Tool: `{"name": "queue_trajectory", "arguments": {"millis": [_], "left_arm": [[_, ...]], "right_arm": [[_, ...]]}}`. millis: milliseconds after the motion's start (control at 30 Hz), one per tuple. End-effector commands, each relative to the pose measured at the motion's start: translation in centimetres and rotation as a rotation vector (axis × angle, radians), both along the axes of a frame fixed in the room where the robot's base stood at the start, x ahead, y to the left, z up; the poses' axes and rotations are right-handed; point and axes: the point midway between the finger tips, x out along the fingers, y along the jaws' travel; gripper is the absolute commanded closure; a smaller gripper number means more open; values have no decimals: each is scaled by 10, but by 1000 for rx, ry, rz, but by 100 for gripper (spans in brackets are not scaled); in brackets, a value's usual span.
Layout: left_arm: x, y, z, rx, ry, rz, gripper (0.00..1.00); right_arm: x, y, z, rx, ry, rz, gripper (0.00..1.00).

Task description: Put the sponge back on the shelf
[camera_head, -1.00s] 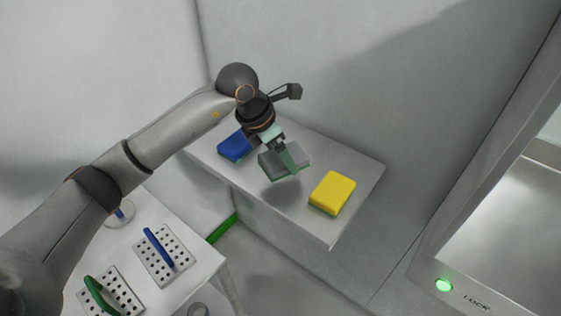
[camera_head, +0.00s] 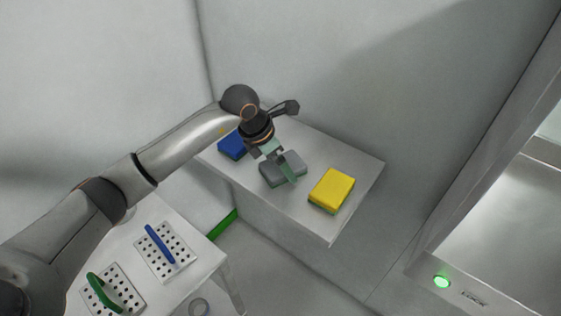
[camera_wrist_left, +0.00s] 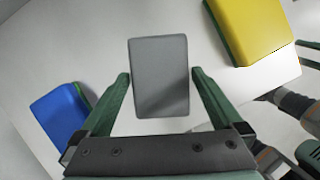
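The grey sponge (camera_head: 277,176) is on the white shelf (camera_head: 325,153), between the blue sponge and the yellow sponge. My left gripper (camera_head: 280,165) is above it with one green finger along each side. In the left wrist view the grey sponge (camera_wrist_left: 160,80) sits squarely between the fingertips, which appear to touch its edges. The underside of the sponge is hidden, but it appears to rest flat on the shelf.
The blue sponge (camera_head: 232,146) lies to the left and the yellow sponge (camera_head: 331,190) to the right on the shelf. A lower white table (camera_head: 205,262) holds perforated plates with a blue handle (camera_head: 160,245) and a green handle (camera_head: 102,292). A metal cabinet stands at the right.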

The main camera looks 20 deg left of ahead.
Motion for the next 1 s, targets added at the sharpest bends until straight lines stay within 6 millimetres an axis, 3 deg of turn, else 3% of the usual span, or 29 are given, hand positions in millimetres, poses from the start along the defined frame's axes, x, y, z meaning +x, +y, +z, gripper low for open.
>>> {"name": "queue_trajectory", "arguments": {"millis": [333, 800, 1000], "left_arm": [[-1, 2, 9, 1, -2, 1, 0], [-27, 26, 95, -1, -3, 1, 0], [-33, 31, 111, 0, 0, 1, 0]], "right_arm": [[0, 0, 2, 0, -1, 0, 50], [0, 0, -3, 0, 0, 0, 50], [0, 0, -4, 0, 0, 0, 50]]}}
